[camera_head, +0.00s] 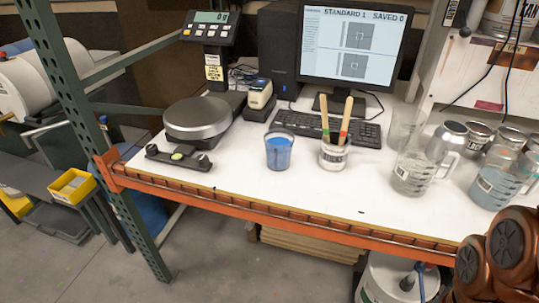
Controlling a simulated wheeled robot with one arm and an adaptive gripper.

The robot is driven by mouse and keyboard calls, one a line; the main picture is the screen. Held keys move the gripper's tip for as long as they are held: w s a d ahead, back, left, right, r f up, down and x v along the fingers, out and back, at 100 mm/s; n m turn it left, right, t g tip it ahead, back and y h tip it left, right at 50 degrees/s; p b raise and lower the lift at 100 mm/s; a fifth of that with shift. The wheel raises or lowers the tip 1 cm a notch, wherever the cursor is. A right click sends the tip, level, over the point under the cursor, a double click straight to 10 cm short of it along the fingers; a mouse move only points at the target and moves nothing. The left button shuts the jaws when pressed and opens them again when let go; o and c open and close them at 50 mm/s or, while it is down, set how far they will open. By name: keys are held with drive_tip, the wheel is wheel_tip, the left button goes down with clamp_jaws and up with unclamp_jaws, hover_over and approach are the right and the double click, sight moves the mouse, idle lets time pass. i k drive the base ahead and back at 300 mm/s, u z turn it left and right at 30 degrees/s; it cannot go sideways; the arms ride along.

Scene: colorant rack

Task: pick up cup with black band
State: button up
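I cannot clearly make out a black band on any cup. A clear cup with blue contents (279,153) stands upright near the front middle of the white tabletop (245,183). To its right, a pale cup (333,157) with dark markings on its side holds two wooden sticks (346,120) with coloured bands. A clear jug (411,172) with a handle stands further right.
A round scale (197,118) and a black bar-shaped fixture (179,157) stand on the left. A keyboard (331,127) and monitor (353,43) are behind the cups. More jugs (497,180) and metal cans (447,138) crowd the right. An orange beam (290,220) edges the front.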

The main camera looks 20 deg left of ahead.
sight(278, 143)
drive_tip(key=u, duration=0.95)
drive_tip(key=i, duration=0.4)
drive_tip(key=z, duration=1.15)
drive_tip(key=k, duration=0.55)
drive_tip(key=u, duration=1.05)
